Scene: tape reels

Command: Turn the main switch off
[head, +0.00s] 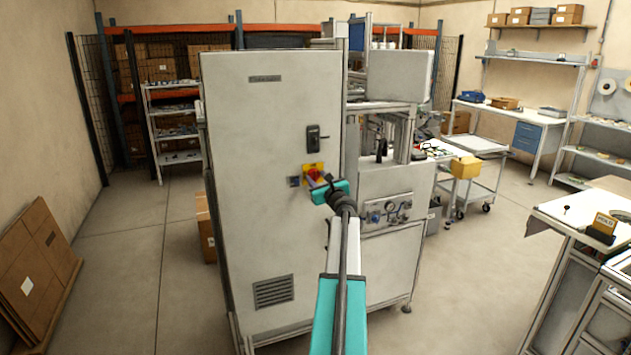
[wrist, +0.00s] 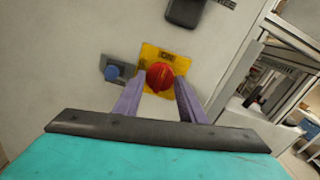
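The main switch is a red rotary knob (wrist: 160,76) on a square yellow plate (wrist: 177,63) on the front of a grey cabinet. The plate appears to read "ON" above the knob. The switch also shows in the head view (head: 313,172), partly covered by my gripper. My gripper (wrist: 161,90) is open, with its two purple fingers apart. Their tips are at the lower left and lower right of the knob. I cannot tell whether they touch it. Nothing is held between them.
A small grey box with a blue button (wrist: 112,72) sits just left of the switch. A black door handle (head: 317,138) is above it on the cabinet (head: 255,215). A machine with a gauge panel (head: 387,213) adjoins on the right.

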